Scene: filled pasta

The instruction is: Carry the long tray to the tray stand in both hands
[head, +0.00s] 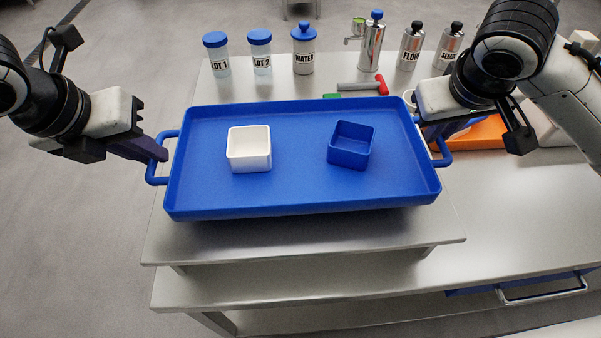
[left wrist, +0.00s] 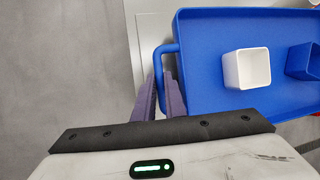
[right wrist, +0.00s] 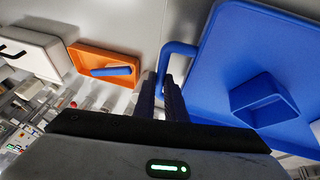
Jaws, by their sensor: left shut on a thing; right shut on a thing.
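The long blue tray (head: 300,198) has a handle at each short end and shows above the steel table in the head view. A white square cup (head: 249,150) and a blue square cup (head: 350,146) stand upright in it. My left gripper (head: 158,153) is shut on the left handle; the handle also shows between its fingers in the left wrist view (left wrist: 168,80). My right gripper (head: 432,132) is shut on the right handle, seen also in the right wrist view (right wrist: 165,85). The tray looks nearly level. I cannot pick out the tray stand.
Behind the tray stand two LOT jars (head: 217,56), a WATER bottle (head: 304,52), a steel dispenser (head: 371,45) and FLOUR and SEMOLA shakers (head: 411,48). A red-handled tool (head: 364,87) lies there. An orange tray (head: 482,133) is at right. The front counter right is bare (head: 520,205).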

